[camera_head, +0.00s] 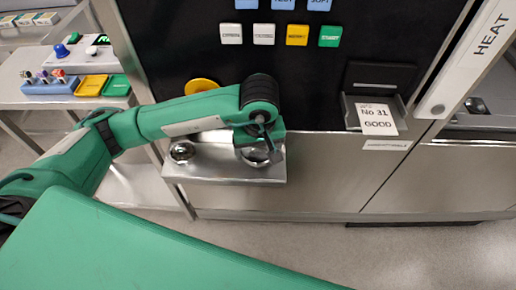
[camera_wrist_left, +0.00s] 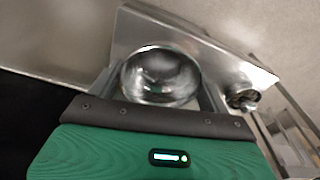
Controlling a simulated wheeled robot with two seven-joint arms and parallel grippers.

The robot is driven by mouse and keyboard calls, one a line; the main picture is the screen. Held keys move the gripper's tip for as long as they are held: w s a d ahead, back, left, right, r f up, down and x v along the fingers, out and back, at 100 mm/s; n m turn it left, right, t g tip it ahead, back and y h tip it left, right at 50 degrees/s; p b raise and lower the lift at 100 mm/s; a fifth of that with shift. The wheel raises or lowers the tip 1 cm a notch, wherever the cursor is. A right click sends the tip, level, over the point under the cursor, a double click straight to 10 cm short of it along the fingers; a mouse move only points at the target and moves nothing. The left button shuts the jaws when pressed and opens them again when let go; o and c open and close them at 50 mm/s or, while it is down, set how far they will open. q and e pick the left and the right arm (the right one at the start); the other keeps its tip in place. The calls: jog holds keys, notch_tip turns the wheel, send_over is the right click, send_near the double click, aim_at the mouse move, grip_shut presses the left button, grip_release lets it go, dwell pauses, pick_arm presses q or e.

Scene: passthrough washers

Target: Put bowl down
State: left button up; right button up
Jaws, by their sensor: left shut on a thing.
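My left gripper (camera_head: 258,147) reaches in from the left over a small steel shelf (camera_head: 222,176) on the front of the machine. It is shut on a shiny metal bowl (camera_head: 257,156), near the shelf's right end. In the left wrist view the bowl (camera_wrist_left: 160,75) sits upright between the two fingers, above the shelf (camera_wrist_left: 133,28). The gripper partly hides the bowl in the head view. I cannot tell whether the bowl touches the shelf. My right gripper is in neither view.
A small shiny round object (camera_head: 182,152) stands at the shelf's left end. Coloured buttons (camera_head: 297,35) and a slot with a "No 31 GOOD" card (camera_head: 377,118) are on the machine. A side table (camera_head: 20,98) with a blue switch box (camera_head: 48,84) is at left. Shelf between bowl and round object looks clear.

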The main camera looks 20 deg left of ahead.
aim_at(258, 151)
pick_arm(q)
jog(key=w, duration=0.1)
jog(key=w+a, duration=0.1)
jog(key=w, duration=0.1)
jog(key=shift+w+f+p, duration=0.1)
jog(key=shift+w+p, duration=0.1)
jog(key=shift+p, duration=0.1)
jog(key=shift+s+f, duration=0.1)
jog(key=shift+f, duration=0.65)
jog(key=shift+f+p, duration=0.5)
jog(key=shift+f, duration=1.9)
jog(key=shift+w+f, duration=0.2)
jog(key=shift+f, duration=0.25)
jog(key=o, duration=0.8)
jog(key=shift+c, duration=0.2)
jog(key=shift+o, duration=1)
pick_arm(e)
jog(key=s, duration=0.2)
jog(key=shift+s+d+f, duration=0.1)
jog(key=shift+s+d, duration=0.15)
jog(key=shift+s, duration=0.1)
